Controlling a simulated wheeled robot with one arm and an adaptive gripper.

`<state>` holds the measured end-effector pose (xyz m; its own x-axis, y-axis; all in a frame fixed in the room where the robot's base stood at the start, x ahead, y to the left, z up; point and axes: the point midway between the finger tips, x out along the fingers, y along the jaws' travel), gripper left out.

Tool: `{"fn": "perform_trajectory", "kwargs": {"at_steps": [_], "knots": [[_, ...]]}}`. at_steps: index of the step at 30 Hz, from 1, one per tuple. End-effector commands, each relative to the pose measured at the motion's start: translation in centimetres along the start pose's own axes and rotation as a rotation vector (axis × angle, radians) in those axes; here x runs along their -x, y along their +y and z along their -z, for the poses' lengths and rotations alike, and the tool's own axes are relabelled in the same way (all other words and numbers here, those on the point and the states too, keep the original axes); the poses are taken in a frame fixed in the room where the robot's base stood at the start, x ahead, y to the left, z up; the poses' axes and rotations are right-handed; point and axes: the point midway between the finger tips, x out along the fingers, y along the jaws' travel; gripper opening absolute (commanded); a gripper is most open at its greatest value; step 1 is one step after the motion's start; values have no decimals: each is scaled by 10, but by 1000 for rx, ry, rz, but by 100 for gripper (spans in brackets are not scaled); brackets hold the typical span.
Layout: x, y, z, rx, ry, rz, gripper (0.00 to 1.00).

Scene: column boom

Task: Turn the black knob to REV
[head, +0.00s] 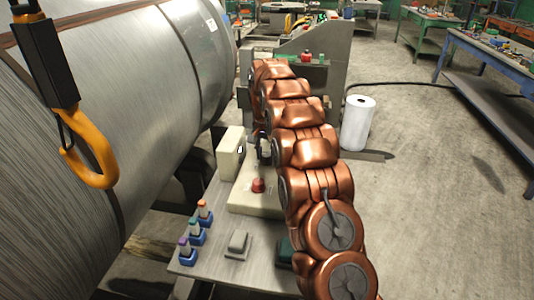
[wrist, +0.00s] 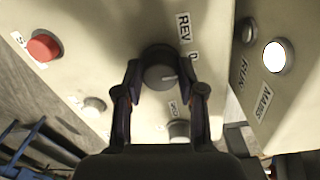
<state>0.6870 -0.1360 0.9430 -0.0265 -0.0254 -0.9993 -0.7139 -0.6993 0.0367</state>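The black knob (wrist: 157,73) is on a cream panel in the middle of the wrist view. Its pale pointer line points to the right. A REV label (wrist: 184,28) is above right of the knob, and a 0 mark (wrist: 194,56) is to its right. Another label (wrist: 173,107) below is partly hidden. My gripper (wrist: 162,72) has one finger on each side of the knob, with the fingers spread and a slim gap seeming to show beside it. In the head view the knob is hidden behind my copper-coloured arm.
A red button (wrist: 44,46) is left on the panel, and it also shows in the head view (head: 258,185). A side box carries a white lamp (wrist: 274,56) with a MAINS label (wrist: 264,101). A large metal drum (head: 130,90) and orange hook (head: 90,160) are at left.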

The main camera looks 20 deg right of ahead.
Motion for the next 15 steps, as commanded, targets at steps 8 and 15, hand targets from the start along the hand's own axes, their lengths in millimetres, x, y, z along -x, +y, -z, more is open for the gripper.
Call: {"fn": "perform_trajectory", "kwargs": {"at_steps": [8, 15], "knots": [[0, 0, 0, 0, 0, -1, 7], [-1, 2, 1, 13, 1, -2, 3]]}}
